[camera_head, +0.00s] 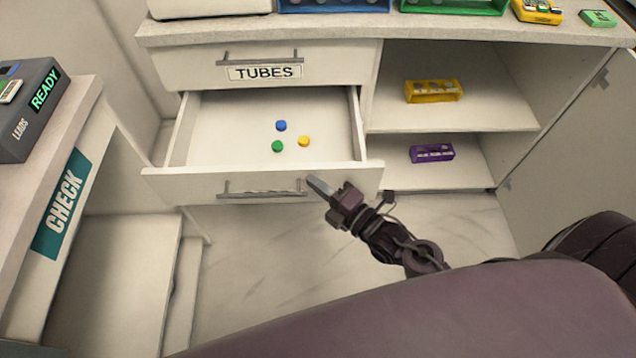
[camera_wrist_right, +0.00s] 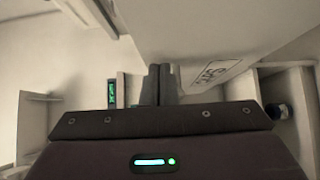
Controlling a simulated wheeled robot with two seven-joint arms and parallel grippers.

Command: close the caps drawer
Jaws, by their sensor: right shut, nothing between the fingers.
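The caps drawer (camera_head: 262,186) stands pulled out below the closed TUBES drawer (camera_head: 200,71). Blue (camera_head: 281,125), green (camera_head: 277,146) and yellow (camera_head: 304,141) caps lie on its floor. Its bar handle (camera_head: 245,194) runs along the front. My right gripper (camera_head: 318,185) is shut and empty, its fingertips in front of the drawer front near the right end of the handle. I cannot tell whether they touch. The right wrist view shows the closed fingers (camera_wrist_right: 158,85) beside the drawer front with its CAPS label (camera_wrist_right: 218,71). My left gripper is not in view.
An open cabinet door (camera_head: 575,130) stands at far right. A side desk with a CHECK sign (camera_head: 62,205) is at left. The floor below the drawer is clear.

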